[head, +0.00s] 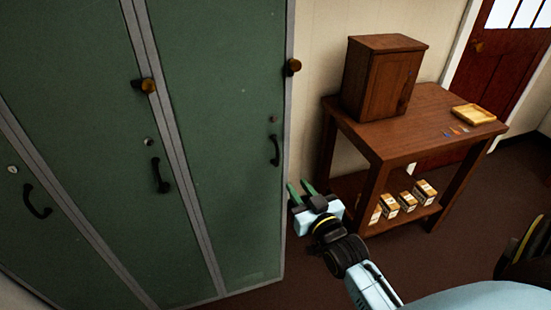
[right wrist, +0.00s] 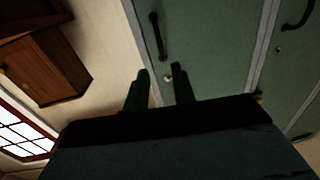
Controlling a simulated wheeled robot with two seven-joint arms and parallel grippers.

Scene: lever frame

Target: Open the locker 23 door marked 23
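A bank of green locker doors with grey frames fills the left of the head view. All doors look shut; no number 23 is legible. My right gripper (head: 301,189) is open and empty, right of and below the rightmost handle. In the right wrist view its fingers (right wrist: 161,83) are apart, with a black handle (right wrist: 158,36) beyond. My left gripper is out of view.
A wooden table (head: 420,110) stands right of the lockers, with a wooden cabinet (head: 382,78) and a yellow tray (head: 473,114) on top. Several small boxes (head: 407,201) sit on its lower shelf.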

